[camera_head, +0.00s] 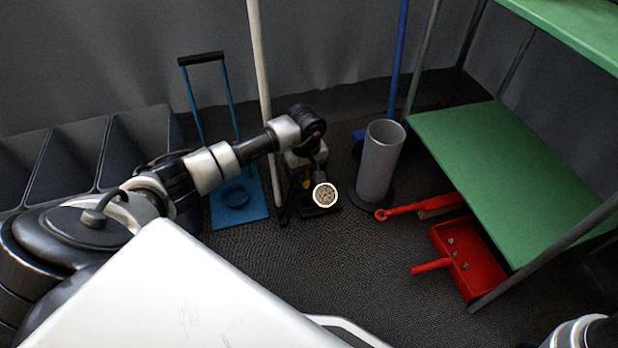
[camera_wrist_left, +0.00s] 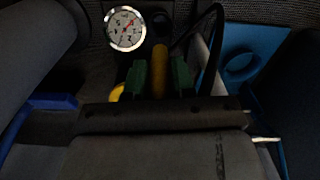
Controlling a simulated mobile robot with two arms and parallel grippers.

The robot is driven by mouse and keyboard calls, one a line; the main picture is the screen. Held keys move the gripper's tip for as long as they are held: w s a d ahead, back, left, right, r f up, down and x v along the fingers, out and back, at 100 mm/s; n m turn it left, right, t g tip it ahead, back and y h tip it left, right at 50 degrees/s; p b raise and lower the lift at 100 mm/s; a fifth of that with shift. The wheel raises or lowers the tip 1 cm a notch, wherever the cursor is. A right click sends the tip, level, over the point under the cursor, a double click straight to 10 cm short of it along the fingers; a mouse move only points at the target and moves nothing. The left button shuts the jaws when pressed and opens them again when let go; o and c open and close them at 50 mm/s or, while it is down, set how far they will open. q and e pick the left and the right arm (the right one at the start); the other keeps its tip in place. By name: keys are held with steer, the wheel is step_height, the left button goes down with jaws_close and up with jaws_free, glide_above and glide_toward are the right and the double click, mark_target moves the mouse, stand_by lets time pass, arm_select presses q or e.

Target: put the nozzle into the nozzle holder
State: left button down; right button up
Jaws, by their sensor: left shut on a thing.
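My left gripper (camera_wrist_left: 159,78) reaches down in the middle of the head view. In the left wrist view its green fingers are shut on a yellow rod-like piece, which looks like the nozzle (camera_wrist_left: 160,55). In the head view only a little yellow (camera_head: 306,182) shows below my wrist. A round gauge (camera_head: 325,195) with a pale rim is just right of the gripper; it also shows in the left wrist view (camera_wrist_left: 125,28). A dark hose (camera_wrist_left: 200,30) curves beside the fingers. I cannot clearly pick out the nozzle holder. My right gripper is not in view.
A blue stand (camera_head: 256,212) with a tall handle is left of the gripper. A pale pole (camera_head: 258,60) rises behind it. A grey cylinder (camera_head: 377,165) stands to the right, beside a red dustpan (camera_head: 478,262) and a green shelf (camera_head: 510,175). Open floor lies in front.

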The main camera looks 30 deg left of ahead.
mark_target(306, 187)
arm_select(q)
steer(key=shift+f+b, duration=2.3)
steer(key=shift+f, duration=0.9)
steer(key=shift+f+b, duration=0.75)
steer(key=shift+f, duration=0.15)
steer(key=shift+f, duration=0.75)
steer(key=shift+c, duration=2.4)
jaws_free()
steer(key=shift+r, duration=0.1)
steer(key=shift+d, duration=0.1)
steer(key=shift+c, duration=0.5)
steer(key=shift+r, duration=0.1)
